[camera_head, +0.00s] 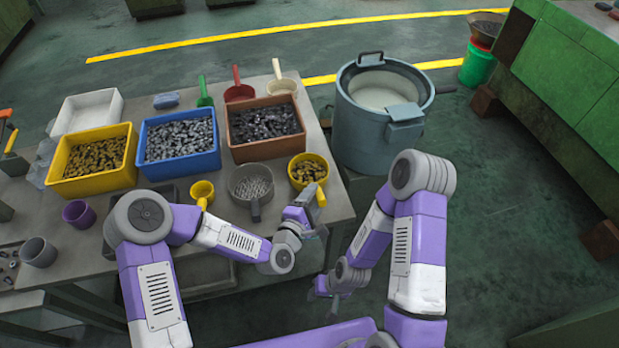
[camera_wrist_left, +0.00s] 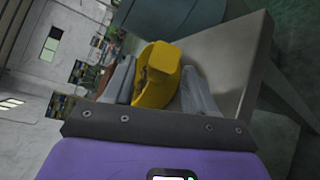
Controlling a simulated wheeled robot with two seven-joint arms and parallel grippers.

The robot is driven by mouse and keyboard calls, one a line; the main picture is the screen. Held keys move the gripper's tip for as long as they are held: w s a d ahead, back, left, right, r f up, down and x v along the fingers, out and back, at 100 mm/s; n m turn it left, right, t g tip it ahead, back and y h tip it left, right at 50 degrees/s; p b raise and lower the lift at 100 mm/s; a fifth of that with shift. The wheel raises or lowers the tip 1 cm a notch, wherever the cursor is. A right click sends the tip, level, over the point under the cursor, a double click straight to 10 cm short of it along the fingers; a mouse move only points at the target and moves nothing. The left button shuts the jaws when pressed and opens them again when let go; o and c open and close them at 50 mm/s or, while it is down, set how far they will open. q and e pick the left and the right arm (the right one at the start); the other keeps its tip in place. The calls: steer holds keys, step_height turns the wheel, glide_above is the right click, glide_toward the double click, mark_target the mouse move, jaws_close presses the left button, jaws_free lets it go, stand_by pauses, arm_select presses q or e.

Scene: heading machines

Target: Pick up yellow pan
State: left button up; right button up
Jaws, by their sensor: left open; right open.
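The yellow pan (camera_head: 297,174) holds small brass-coloured parts and stands at the table's right front corner, its handle (camera_head: 321,196) pointing toward me. My left gripper (camera_head: 308,210) is open beside the handle end. In the left wrist view the yellow pan (camera_wrist_left: 155,88) shows between the two open fingers; I cannot tell whether they touch it. My right gripper (camera_head: 328,290) is open and empty, low beyond the table's front right edge.
A grey pan of screws (camera_head: 252,187) and a smaller yellow scoop (camera_head: 202,190) stand to the left. Behind are the brown bin (camera_head: 262,152), blue bin (camera_head: 178,162) and yellow bin (camera_head: 92,185). A large grey drum (camera_head: 372,133) stands right of the table.

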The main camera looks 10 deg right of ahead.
mark_target(318, 192)
arm_select(q)
steer(key=shift+x, duration=1.55)
steer(key=shift+c, duration=0.3)
steer(key=shift+r, duration=0.15)
jaws_close()
step_height(318, 192, up, 10)
steer(key=p, duration=0.2)
steer(key=shift+p, duration=0.35)
